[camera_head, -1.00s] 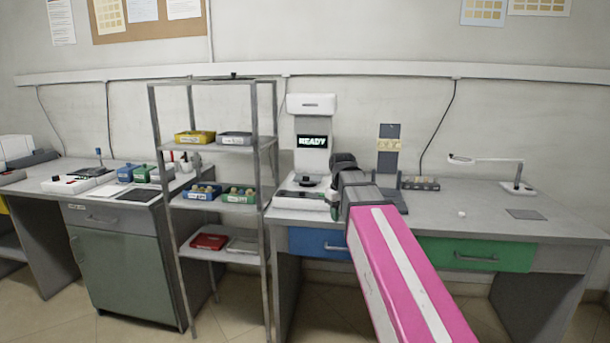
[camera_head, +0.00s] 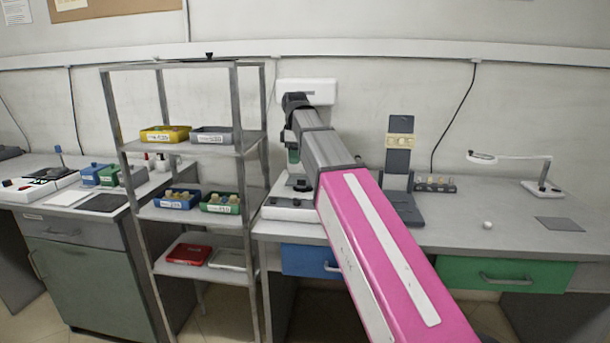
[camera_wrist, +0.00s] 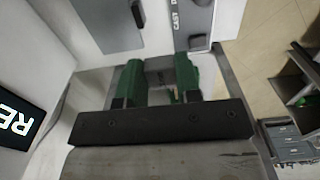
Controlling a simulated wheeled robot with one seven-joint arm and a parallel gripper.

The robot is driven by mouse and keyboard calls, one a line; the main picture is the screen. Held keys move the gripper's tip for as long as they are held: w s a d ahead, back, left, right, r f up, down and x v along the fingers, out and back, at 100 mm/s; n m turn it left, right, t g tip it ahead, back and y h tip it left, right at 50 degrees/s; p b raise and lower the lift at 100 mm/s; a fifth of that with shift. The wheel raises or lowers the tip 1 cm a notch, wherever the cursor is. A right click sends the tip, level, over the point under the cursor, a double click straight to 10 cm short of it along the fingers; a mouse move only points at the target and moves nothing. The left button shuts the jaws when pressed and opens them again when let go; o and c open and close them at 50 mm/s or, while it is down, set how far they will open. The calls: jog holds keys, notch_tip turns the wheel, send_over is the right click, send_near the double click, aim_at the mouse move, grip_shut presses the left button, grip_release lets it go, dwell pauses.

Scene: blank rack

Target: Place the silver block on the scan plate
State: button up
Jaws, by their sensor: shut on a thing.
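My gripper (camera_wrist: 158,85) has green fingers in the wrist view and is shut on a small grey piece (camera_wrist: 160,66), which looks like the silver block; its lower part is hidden. In the head view my gripper (camera_head: 293,155) hangs in front of the white scanner (camera_head: 318,90), above its base (camera_head: 290,209). A dark round part (camera_head: 301,184) on that base looks like the scan plate. The held piece cannot be made out in the head view. The scanner's screen (camera_wrist: 18,120) shows at the left of the wrist view, partly cut off.
A metal shelf rack (camera_head: 247,150) with several small trays stands left of the scanner. A dark grey stand (camera_head: 398,155), a small holder (camera_head: 435,186), a white ball (camera_head: 487,225) and a ring lamp (camera_head: 510,158) are to the right. Bench space between them is clear.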

jog(key=w+d+f, duration=0.1)
jog(key=w, duration=0.1)
jog(key=w+d+f, duration=0.1)
jog(key=w+f, duration=0.1)
jog(key=w, duration=0.1)
jog(key=w+d+f, duration=0.1)
jog(key=w+f, duration=0.1)
jog(key=shift+w+d, duration=0.15)
jog(key=shift+d, duration=0.25)
jog(key=shift+f, duration=2.05)
jog(key=o, duration=1)
jog(key=shift+f, duration=0.1)
notch_tip(320, 180, up, 12)
jog(key=shift+r, duration=0.15)
